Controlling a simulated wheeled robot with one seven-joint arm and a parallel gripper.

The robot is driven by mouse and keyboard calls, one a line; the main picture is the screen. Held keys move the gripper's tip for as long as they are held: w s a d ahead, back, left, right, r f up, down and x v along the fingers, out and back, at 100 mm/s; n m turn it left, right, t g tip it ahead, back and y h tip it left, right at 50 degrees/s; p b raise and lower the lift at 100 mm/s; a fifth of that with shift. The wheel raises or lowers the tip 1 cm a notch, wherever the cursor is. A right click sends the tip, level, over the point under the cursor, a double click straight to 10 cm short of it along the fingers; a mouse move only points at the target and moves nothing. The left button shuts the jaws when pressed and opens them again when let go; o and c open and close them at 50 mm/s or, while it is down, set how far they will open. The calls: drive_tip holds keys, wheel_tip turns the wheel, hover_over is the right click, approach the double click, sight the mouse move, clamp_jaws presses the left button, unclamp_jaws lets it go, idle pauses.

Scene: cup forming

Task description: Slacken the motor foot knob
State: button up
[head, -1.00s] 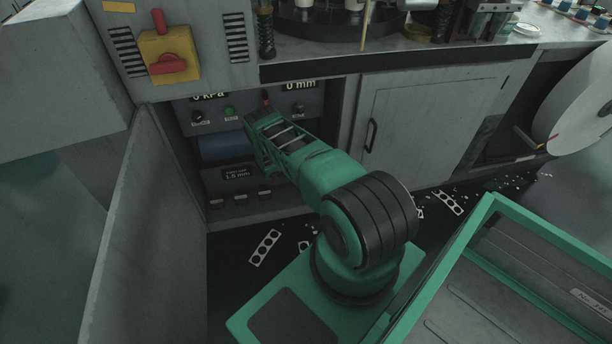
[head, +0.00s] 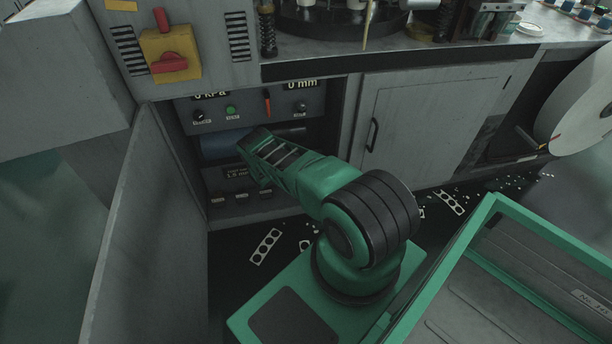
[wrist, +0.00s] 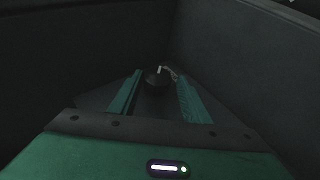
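In the wrist view the two green fingers of my gripper (wrist: 157,100) are apart, with nothing held between them. A small dark knob (wrist: 154,78) with a pale mark lies ahead, between the fingertips in the picture. I cannot tell how far off it is, or for certain that it is the motor foot knob. A small grey metal piece (wrist: 170,73) is just right of it. In the head view my arm reaches into the open cabinet bay, and the fingertips are hidden. A blue motor-like cylinder (head: 222,146) lies left of the arm's end.
Several switches (head: 242,197) sit below. An open grey door (head: 150,220) stands left. Dark walls close in around my gripper in the wrist view.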

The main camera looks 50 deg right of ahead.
drive_tip(key=shift+o, duration=1.1)
drive_tip(key=shift+w+a, duration=0.15)
drive_tip(key=shift+w, duration=0.15)
drive_tip(key=shift+s, duration=0.15)
drive_tip(key=v, duration=1)
drive_tip(key=shift+a+r, duration=0.2)
drive_tip(key=shift+a, duration=0.05)
